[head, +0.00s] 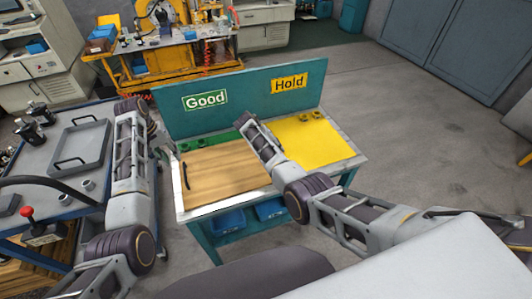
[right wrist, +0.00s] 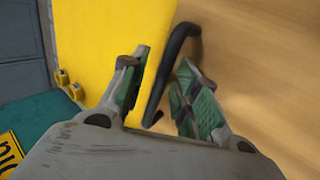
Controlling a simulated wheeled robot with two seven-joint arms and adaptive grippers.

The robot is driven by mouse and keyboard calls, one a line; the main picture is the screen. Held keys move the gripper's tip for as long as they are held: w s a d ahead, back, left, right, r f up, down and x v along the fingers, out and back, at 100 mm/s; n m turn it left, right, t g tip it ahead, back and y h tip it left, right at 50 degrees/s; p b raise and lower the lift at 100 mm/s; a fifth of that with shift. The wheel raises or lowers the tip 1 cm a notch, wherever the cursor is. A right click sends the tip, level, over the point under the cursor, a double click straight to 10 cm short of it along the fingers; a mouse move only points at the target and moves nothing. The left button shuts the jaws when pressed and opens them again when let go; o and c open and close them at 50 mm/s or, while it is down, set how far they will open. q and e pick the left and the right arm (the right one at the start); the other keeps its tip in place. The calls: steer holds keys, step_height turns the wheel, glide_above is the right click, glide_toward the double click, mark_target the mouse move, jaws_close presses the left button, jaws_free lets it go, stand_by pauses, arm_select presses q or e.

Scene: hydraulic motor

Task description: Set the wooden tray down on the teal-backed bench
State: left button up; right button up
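The wooden tray (head: 225,172) lies flat on the left part of the teal-backed bench (head: 240,97), by the "Good" sign. Its dark left handle (head: 185,176) is in plain view. My right gripper (right wrist: 162,62) is open, with its fingers on either side of the tray's black right handle (right wrist: 178,58); a gap shows between fingers and handle. In the head view my right arm covers this handle. My left gripper (head: 160,140) is beside the bench's left end, apart from the left handle; its fingers are too small to read.
A yellow surface (head: 312,143) under the "Hold" sign fills the bench's right part and is clear except for small yellow pieces at its back. A blue cart (head: 45,160) with a grey tray (head: 78,146) stands at the left. Blue bins (head: 228,221) sit under the bench.

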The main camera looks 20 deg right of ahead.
steer(key=shift+a+r, duration=0.1)
stand_by(0.5)
steer(key=v, duration=1.1)
steer(key=shift+r, duration=0.3)
steer(key=shift+a, duration=0.25)
